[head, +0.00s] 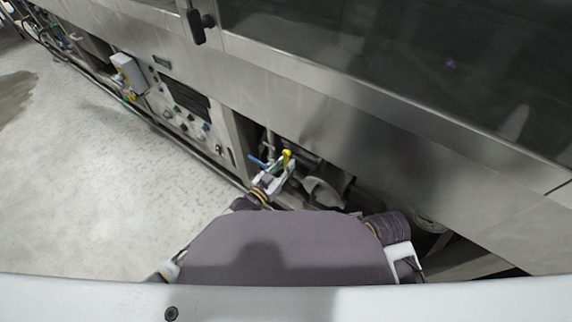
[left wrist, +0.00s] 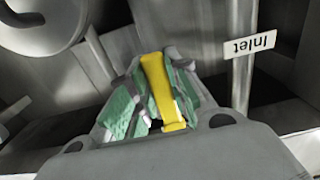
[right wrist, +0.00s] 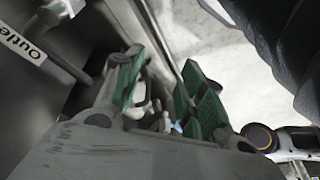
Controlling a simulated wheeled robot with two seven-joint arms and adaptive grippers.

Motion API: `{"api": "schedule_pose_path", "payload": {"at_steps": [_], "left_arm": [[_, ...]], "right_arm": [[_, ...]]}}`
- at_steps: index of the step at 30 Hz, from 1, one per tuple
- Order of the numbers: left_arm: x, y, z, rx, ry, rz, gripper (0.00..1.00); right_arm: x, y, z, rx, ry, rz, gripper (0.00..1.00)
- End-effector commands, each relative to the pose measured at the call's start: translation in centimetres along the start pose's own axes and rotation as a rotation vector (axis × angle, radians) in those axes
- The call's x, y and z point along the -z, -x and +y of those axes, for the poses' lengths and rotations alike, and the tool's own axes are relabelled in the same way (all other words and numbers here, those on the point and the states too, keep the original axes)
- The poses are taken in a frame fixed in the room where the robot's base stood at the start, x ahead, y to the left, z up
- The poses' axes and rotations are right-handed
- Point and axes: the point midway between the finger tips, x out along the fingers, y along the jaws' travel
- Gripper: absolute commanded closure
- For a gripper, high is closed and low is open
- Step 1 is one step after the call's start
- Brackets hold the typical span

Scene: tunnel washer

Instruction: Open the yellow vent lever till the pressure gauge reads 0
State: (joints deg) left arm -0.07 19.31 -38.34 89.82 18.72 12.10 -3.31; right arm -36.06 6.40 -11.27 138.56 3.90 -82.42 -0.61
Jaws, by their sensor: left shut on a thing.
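The yellow vent lever (left wrist: 160,90) stands between the green finger pads of my left gripper (left wrist: 155,108) in the left wrist view. The left gripper is shut on it. In the head view the yellow lever (head: 287,154) shows small above the left gripper (head: 278,176), in the machine's open bay. My right gripper (right wrist: 160,92) has its green pads apart with nothing held between them. It points down past the machine's side toward the floor. No readable pressure gauge face shows in any view.
A blue handle (head: 257,161) sits just left of the yellow lever. An "Inlet" label (left wrist: 250,45) is on a pipe beside the left gripper. An "Outlet" label (right wrist: 20,42) shows at the right wrist view's left. A control panel (head: 186,105) lies further left; open floor (head: 70,150) is beside the machine.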

Motion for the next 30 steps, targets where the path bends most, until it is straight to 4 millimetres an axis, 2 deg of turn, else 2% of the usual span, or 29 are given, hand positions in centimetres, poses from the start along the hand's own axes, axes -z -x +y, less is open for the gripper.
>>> {"api": "schedule_pose_path", "payload": {"at_steps": [5,17,24,30], "left_arm": [[0.0,0.0,0.0,0.0,0.0,0.0,1.0],[0.1,0.0,0.5,0.0,0.076,-0.001,1.0],[0.3,0.0,1.4,0.0,0.224,-0.002,1.0],[0.6,0.0,2.4,-0.001,0.378,-0.001,1.0]], "right_arm": [[0.4,0.1,0.0,0.0,-0.001,0.008,0.6],[-0.1,0.3,0.2,-0.007,0.001,-0.013,0.6],[-1.0,-1.9,0.7,-0.018,-0.001,-0.057,0.6],[-1.5,-3.0,1.0,-0.024,-0.005,-0.081,0.6]]}}
